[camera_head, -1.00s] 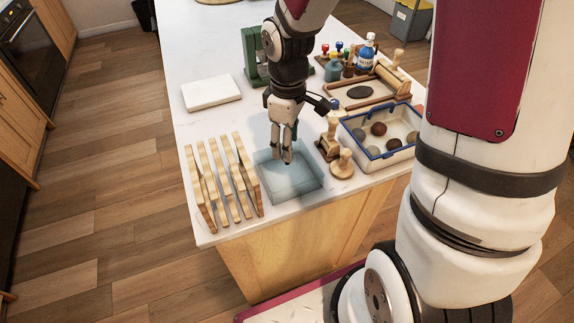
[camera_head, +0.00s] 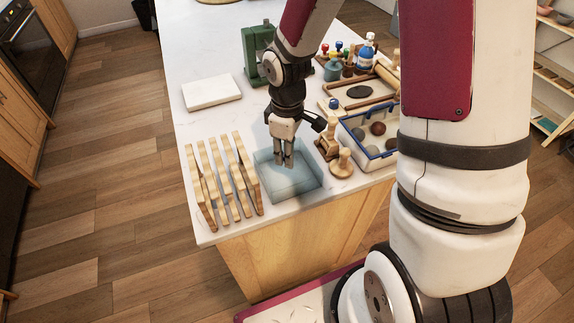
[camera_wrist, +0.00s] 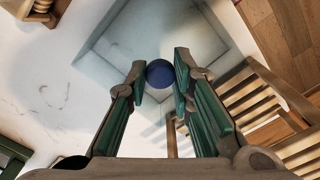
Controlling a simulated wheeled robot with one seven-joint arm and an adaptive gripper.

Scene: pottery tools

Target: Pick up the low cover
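The low cover (camera_head: 303,185) is a pale, see-through bluish square box on the white counter near its front edge. In the wrist view the cover (camera_wrist: 202,35) has a round dark blue knob (camera_wrist: 159,73). My gripper (camera_head: 283,163) points down over the cover. In the wrist view my gripper (camera_wrist: 160,75) is open, with its two green-padded fingers on either side of the knob. A gap shows beside the knob, and I cannot tell how deep it sits between the fingertips. The knob is hidden by my fingers in the head view.
A slatted wooden rack (camera_head: 222,182) stands close left of the cover. Wooden stamps (camera_head: 342,165) and a blue-rimmed bin (camera_head: 352,132) with several round lumps are to the right. A white slab (camera_head: 211,92) and a green press (camera_head: 257,52) are behind.

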